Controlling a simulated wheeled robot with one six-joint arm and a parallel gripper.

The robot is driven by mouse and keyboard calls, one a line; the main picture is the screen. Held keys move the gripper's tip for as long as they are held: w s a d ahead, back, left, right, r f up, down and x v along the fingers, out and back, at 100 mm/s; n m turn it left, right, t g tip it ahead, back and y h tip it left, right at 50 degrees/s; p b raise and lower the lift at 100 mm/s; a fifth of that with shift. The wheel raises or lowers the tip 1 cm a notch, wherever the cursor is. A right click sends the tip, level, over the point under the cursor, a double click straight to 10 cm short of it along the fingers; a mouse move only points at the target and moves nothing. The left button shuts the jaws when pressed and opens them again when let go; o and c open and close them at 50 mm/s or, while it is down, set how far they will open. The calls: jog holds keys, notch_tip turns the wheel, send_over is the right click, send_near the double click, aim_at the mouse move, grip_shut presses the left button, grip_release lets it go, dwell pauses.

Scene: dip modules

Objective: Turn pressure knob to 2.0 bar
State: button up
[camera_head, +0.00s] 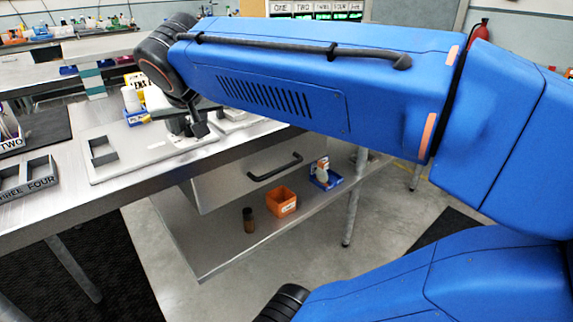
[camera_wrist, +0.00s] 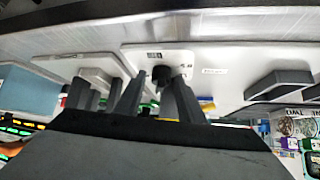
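A small dark round part that looks like the pressure knob (camera_wrist: 161,75) shows in the wrist view, in front of a white panel (camera_wrist: 205,60). My gripper (camera_wrist: 158,82) has its grey fingers spread on either side of this dark part, with a gap between them. I cannot tell whether a finger touches the knob. In the head view my gripper (camera_head: 197,127) points down over the white board (camera_head: 125,165) on the metal table. The knob is hidden there behind my arm and gripper. No pressure reading is legible.
A grey tray (camera_head: 103,158) sits on the board's left part. Labelled grey bins (camera_head: 28,178) stand at the table's left. An orange box (camera_head: 282,203) and a dark bottle (camera_head: 249,220) stand on the lower shelf.

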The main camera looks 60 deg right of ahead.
jog(key=shift+d+n+t+y, duration=0.15)
jog(key=shift+n+t+y, duration=0.45)
jog(key=shift+n+y, duration=1.15)
jog(key=shift+n, duration=0.45)
